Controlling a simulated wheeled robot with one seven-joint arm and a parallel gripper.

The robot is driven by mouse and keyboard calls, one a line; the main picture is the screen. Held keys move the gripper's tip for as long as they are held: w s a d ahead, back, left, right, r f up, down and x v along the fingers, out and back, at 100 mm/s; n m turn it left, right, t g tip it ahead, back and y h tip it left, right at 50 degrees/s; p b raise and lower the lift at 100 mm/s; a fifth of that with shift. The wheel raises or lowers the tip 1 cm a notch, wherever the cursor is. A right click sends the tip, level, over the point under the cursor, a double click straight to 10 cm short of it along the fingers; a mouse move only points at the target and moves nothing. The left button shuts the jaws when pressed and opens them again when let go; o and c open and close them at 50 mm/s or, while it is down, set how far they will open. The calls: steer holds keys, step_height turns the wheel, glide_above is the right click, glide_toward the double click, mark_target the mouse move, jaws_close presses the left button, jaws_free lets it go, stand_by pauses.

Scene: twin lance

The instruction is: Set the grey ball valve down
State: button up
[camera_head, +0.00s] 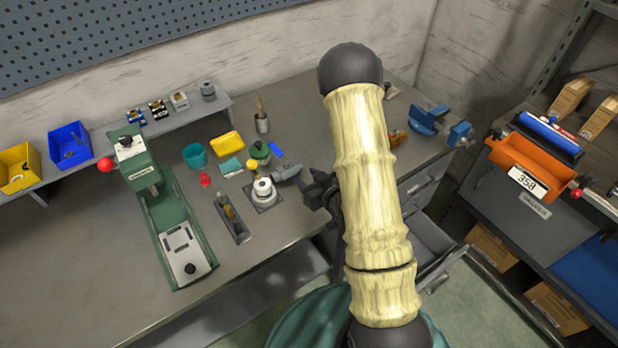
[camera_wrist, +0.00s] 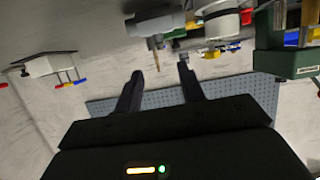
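The grey ball valve (camera_head: 286,171) with a blue lever (camera_head: 276,150) is on the workbench, just left of my gripper (camera_head: 318,187) in the head view. It seems to rest on the bench top beside a white round part on a square base (camera_head: 263,191). In the wrist view my gripper (camera_wrist: 160,72) has its two dark fingers apart with nothing held between them. My arm hides part of the bench.
A green press (camera_head: 165,210) stands left on the workbench (camera_head: 90,250). A blue vise (camera_head: 428,120) is at right.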

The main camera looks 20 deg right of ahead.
steer(key=s+r+m+g+h, duration=0.3)
steer(key=s+r+g, duration=0.7)
steer(key=s, duration=0.5)
steer(key=shift+s+a+r+m+g+h, duration=0.35)
steer(key=shift+a+r+g+h, duration=0.1)
steer(key=shift+r+h, duration=0.3)
steer(key=shift+c, duration=0.3)
